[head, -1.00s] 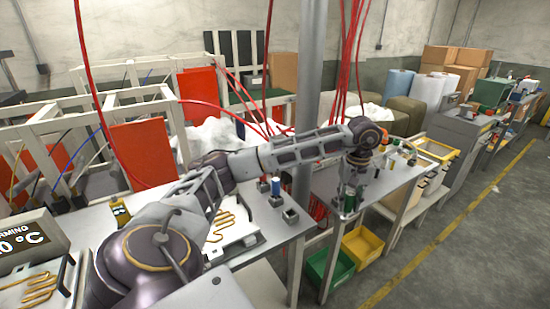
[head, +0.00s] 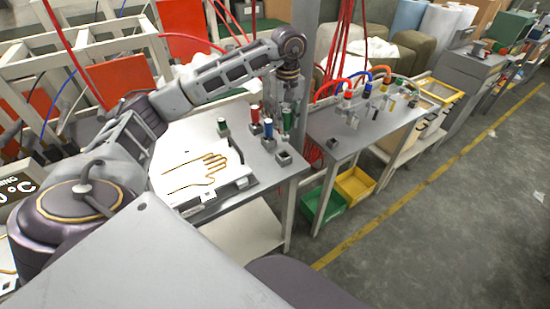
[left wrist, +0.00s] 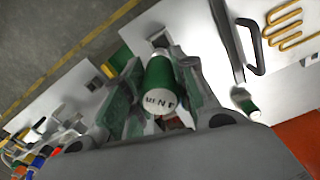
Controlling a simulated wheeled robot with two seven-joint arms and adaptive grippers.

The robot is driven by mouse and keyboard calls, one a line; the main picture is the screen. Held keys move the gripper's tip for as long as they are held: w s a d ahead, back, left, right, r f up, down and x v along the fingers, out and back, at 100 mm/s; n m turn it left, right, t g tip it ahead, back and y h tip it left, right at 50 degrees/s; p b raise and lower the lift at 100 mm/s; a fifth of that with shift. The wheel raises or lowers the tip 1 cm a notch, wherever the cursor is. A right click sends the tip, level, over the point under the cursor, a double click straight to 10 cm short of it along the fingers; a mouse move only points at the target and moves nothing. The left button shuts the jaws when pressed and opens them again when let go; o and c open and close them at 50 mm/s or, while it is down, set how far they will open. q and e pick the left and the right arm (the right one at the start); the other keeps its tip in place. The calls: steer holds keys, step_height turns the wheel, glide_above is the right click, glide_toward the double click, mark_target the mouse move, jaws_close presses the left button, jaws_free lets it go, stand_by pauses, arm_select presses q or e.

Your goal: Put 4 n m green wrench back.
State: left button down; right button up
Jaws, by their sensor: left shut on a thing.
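The green wrench (head: 287,122) is upright in my left gripper (head: 288,108), over the right end of the workbench with the hand-shaped heater. In the left wrist view the green wrench (left wrist: 160,78) sits between the fingers of the left gripper (left wrist: 160,95), its white lettered cap toward the camera; the lettering is not clear. A small square holder (head: 283,157) with nothing in it stands just in front of and below the wrench. It shows partly behind the wrench in the left wrist view (left wrist: 158,38). My right gripper is not in view.
A red tool (head: 255,115) and a blue tool (head: 268,127) stand close left of the held wrench. Another green tool (head: 223,126) stands farther left. The heater plate (head: 205,172) lies in front. A second table (head: 350,135) is to the right, across a gap.

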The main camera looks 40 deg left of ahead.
mark_target(285, 135)
arm_select(q)
steer(key=shift+a, duration=0.1)
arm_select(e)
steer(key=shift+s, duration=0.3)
arm_select(q)
steer(key=shift+s+f, duration=0.1)
steer(key=shift+f, duration=0.4)
step_height(285, 135, down, 4)
steer(key=shift+f, duration=0.55)
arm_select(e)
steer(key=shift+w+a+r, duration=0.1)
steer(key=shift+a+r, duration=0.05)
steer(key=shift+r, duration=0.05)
arm_select(q)
steer(key=shift+f, duration=0.1)
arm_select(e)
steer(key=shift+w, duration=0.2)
